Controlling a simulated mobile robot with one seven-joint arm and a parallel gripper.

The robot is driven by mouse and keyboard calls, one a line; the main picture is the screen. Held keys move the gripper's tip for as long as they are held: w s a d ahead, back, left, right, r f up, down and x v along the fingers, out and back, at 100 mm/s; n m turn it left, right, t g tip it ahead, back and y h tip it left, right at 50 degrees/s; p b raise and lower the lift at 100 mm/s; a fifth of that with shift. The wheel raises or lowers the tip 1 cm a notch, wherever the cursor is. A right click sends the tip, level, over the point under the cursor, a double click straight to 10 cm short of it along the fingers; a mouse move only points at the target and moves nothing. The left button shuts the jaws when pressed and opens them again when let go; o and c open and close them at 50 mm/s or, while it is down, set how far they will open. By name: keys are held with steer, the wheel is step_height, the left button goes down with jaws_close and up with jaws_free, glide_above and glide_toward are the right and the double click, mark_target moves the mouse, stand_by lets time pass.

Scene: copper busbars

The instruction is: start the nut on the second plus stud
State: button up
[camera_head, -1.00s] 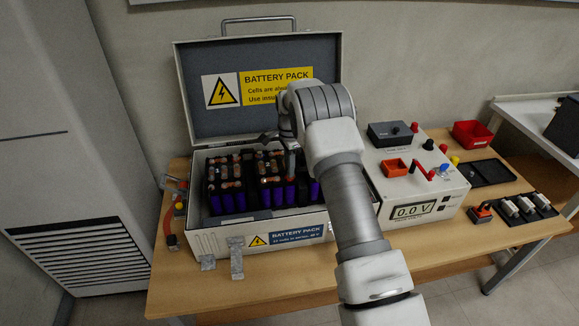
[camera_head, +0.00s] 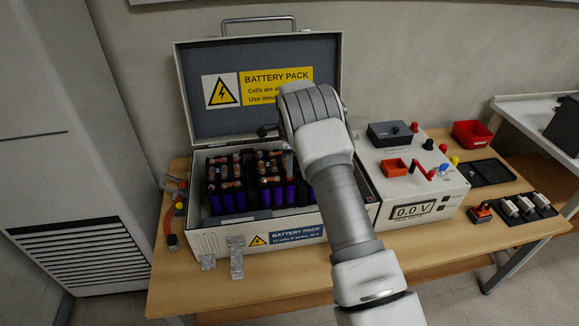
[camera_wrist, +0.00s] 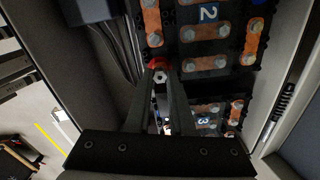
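My gripper (camera_wrist: 161,78) has its two dark fingertips around a small silver hex nut (camera_wrist: 160,77) in the wrist view. The nut sits just below a red ring or collar (camera_wrist: 158,62) at the edge of the battery pack; I cannot tell if the nut touches a stud. No stud thread is clearly visible there. The battery pack (camera_head: 228,202) with purple cells lies in the open case in the head view. Copper busbars (camera_wrist: 153,22) with bolt heads show beside the labels 2 and 3. In the head view my arm hides most of the fingers.
The open case (camera_head: 208,243) has its lid upright behind the pack. To the right stand a meter box (camera_head: 446,190) reading 0.0 V, a red bin (camera_head: 472,134) and black trays (camera_head: 487,172). The front table strip is mostly clear.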

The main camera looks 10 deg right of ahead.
steer(key=shift+o, duration=0.7)
steer(key=shift+f, duration=0.1)
steer(key=n, duration=0.5)
jaws_close()
steer(key=shift+m, duration=2.5)
